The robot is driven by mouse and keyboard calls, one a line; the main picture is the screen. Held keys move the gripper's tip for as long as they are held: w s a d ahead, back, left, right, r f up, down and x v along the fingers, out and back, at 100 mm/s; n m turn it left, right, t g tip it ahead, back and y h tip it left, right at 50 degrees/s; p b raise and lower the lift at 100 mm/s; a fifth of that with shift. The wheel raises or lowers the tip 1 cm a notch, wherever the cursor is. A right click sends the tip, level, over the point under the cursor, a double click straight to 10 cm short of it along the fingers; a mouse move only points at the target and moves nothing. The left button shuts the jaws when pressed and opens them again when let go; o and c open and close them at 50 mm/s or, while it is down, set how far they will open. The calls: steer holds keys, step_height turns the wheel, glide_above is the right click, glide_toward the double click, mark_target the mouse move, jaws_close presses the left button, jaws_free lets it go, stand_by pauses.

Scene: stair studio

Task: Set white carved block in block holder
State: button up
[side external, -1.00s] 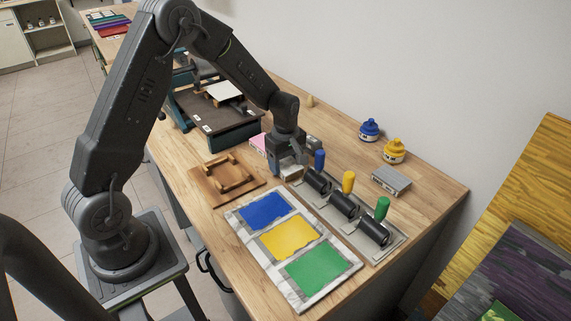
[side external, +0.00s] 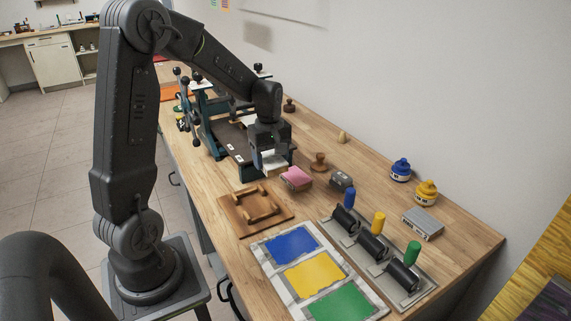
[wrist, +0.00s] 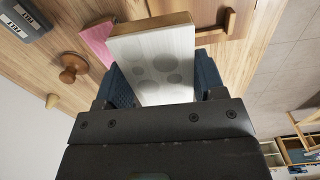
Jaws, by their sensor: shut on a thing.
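My gripper (side external: 270,158) is shut on the white carved block (wrist: 152,60), holding it by its two sides. In the wrist view the block shows a pale face with several round grey marks and a brown wooden edge; its white surface (side external: 274,166) also shows between the fingers in the side view. The wooden block holder (side external: 236,213), a flat brown board with raised rails, lies on the table in front of my gripper. The gripper and block are apart from it, near the press's front edge. In the wrist view the holder (wrist: 229,22) is partly hidden behind the block.
A pink block (side external: 297,178), a grey felt block (side external: 341,180) and a wooden knob (side external: 319,162) stand right of my gripper. The dark press (side external: 228,135) is behind it. Rollers (side external: 372,246) and a colour sheet (side external: 260,262) fill the front.

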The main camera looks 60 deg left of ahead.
steer(key=s+d, duration=0.1)
steer(key=s, duration=0.4)
glide_above(254, 206)
steer(key=shift+d+f, duration=0.1)
steer(key=shift+f, duration=3.7)
steer(key=shift+f, duration=1.25)
steer(key=o, duration=1)
steer(key=shift+r, duration=0.1)
steer(key=shift+r, duration=3.95)
